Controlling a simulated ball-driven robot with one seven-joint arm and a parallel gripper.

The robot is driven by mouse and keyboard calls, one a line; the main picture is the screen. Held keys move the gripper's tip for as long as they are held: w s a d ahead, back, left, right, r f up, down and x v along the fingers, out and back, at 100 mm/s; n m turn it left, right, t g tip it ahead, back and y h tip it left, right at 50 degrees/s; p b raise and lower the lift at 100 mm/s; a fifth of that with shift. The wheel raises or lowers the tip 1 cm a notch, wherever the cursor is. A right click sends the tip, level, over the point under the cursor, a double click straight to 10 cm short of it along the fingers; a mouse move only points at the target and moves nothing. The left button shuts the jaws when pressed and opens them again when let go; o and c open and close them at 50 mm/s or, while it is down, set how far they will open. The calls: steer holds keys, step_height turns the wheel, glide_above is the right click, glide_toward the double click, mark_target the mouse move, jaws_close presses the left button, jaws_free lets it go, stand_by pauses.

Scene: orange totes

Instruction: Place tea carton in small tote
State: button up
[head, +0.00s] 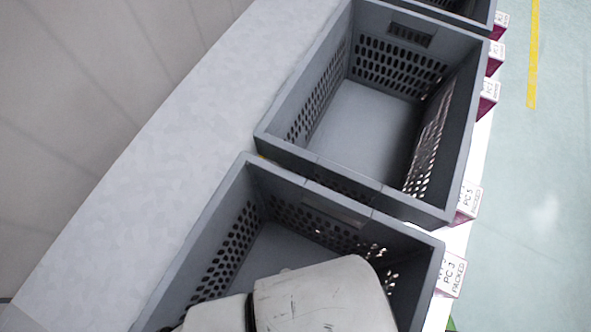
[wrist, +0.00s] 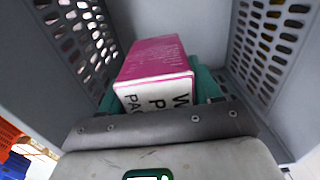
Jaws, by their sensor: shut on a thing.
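A pink and white carton (wrist: 158,68) with black print on its white end sits between the teal fingers of my gripper (wrist: 160,88) in the wrist view. The gripper is shut on it. Grey perforated tote walls (wrist: 262,50) surround the carton on both sides. Whether the carton touches the tote floor I cannot tell. In the head view my pale arm covers part of the near grey tote (head: 232,190), and the gripper and held carton are hidden. I see no word naming this carton as tea.
A second grey tote (head: 325,165), empty, stands just beyond the near one, and a further tote (head: 470,18) shows at the top edge. Several small pink and white boxes (head: 451,275) line the totes' right side. Bare light surface (head: 150,190) lies left. Orange shapes (wrist: 10,135) show at the wrist view's left edge.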

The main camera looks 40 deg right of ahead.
steer(key=w+a+f, duration=0.1)
steer(key=a+f, duration=0.1)
steer(key=w+a+f+p, duration=0.1)
steer(key=w+a+f, duration=0.1)
steer(key=a+f, duration=0.1)
steer(key=w+a+f+p, duration=0.1)
steer(key=a+f, duration=0.2)
steer(key=shift+w+a, duration=0.25)
steer(key=shift+f, duration=1.55)
steer(key=shift+f, duration=0.15)
steer(key=o, duration=1.2)
